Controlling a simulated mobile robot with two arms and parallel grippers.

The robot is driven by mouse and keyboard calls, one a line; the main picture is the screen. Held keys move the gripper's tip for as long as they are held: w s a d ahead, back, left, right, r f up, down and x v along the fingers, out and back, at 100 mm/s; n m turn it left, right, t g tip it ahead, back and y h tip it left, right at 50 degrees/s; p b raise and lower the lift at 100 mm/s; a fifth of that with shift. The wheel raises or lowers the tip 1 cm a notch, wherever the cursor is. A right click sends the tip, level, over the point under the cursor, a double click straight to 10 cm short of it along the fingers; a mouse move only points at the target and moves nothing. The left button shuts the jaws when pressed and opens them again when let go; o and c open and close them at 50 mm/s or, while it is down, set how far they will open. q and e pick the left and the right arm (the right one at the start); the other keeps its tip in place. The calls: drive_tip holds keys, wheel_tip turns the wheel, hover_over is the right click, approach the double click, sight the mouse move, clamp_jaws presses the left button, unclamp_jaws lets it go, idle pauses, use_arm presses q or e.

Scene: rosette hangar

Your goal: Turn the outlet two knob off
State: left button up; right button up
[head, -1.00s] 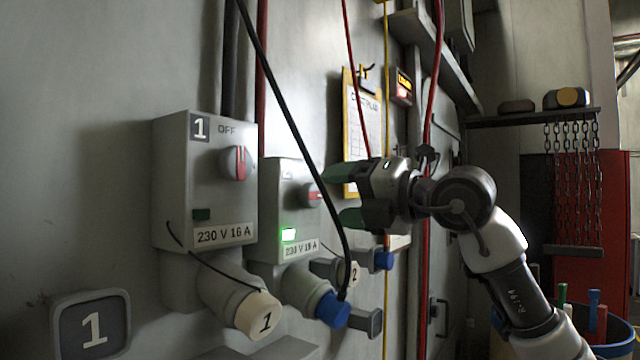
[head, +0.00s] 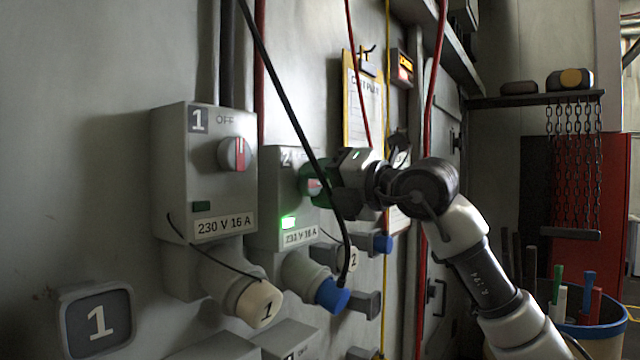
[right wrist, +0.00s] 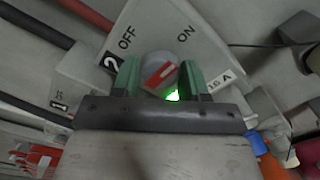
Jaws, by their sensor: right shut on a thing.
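The outlet two box (head: 270,220) is grey, on the wall right of outlet one, and its green lamp (head: 289,222) is lit. My right gripper (head: 318,184) is shut on its grey knob with a red and white bar; the knob (right wrist: 159,72) shows between the green fingers in the right wrist view. There the knob's bar slants from lower left to upper right, with OFF printed at upper left and ON at upper right. In the head view the fingers and a black cable partly hide the knob. My left gripper is not in view.
The outlet one box (head: 172,190) has its own red-barred knob (head: 235,154) and a dark lamp. A black cable (head: 290,115) hangs across the front of outlet two to a blue plug (head: 331,296). A clipboard (head: 350,105) hangs behind my gripper.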

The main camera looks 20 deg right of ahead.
drive_tip(key=shift+n, duration=0.3)
drive_tip(key=n+b, duration=0.1)
drive_tip(key=n, duration=0.1)
drive_tip(key=shift+n, duration=0.4)
drive_tip(key=n+b, duration=0.1)
drive_tip(key=n, duration=0.3)
drive_tip(key=shift+n, duration=0.3)
drive_tip(key=n+b, duration=0.1)
drive_tip(key=n, duration=0.3)
drive_tip(key=shift+n, duration=0.3)
drive_tip(key=n, duration=0.5)
drive_tip(key=shift+n, duration=0.3)
drive_tip(key=o, duration=0.9)
